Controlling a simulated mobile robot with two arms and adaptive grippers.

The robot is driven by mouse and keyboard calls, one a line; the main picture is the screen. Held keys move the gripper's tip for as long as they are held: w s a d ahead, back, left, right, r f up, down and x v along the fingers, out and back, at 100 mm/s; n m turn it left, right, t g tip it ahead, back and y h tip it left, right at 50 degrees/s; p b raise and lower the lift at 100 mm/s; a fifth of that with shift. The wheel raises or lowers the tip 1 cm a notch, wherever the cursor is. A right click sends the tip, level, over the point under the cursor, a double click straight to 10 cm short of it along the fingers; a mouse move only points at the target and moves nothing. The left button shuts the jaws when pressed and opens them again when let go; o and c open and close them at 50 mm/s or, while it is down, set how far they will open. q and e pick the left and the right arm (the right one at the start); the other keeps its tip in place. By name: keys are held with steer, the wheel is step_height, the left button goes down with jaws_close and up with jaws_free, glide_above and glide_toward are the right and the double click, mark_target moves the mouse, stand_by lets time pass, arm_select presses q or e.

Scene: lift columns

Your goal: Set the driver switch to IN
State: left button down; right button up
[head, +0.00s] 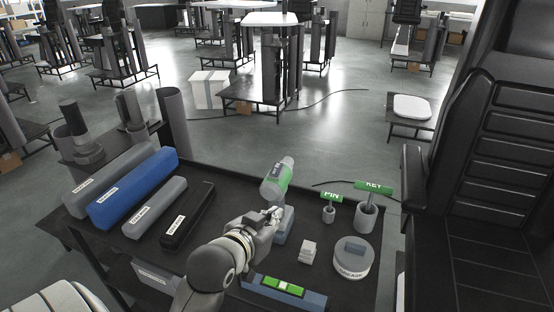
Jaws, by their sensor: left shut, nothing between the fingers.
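The driver (277,180) is a grey and green power tool near the middle of the dark table. It stands upright on its blue-grey foot (284,224), with its rounded body at the top. My left gripper (274,213) is at the driver's handle, on its near left side, and hides part of the handle. Its fingers look closed with nothing held. I cannot tell whether they touch the driver. The switch and its setting are too small or hidden to make out. My right gripper is not in view.
Blue and grey long cases (133,188) lie on the table's left. Green PIN (331,197) and KEY (374,185) tags stand in grey cups at the right. A round grease tin (351,268), small light blocks (308,250) and a blue-grey tray (258,287) lie nearer. A black chair stands right.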

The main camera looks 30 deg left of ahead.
arm_select(q)
steer(key=w+a+r+n+t+y, duration=0.2)
steer(key=a+r+t, duration=0.25)
steer(key=r, duration=0.65)
steer(key=p, duration=0.2)
glide_above(276, 169)
steer(key=v, duration=0.2)
steer(key=shift+w+g, duration=0.2)
steer(key=shift+g, duration=0.15)
steer(key=f, duration=0.1)
steer(key=w+f, duration=0.1)
steer(key=f, duration=0.1)
steer(key=shift+w+a+p, duration=0.15)
steer(key=shift+w+p, duration=0.1)
steer(key=shift+p, duration=0.1)
steer(key=shift+f, duration=0.6)
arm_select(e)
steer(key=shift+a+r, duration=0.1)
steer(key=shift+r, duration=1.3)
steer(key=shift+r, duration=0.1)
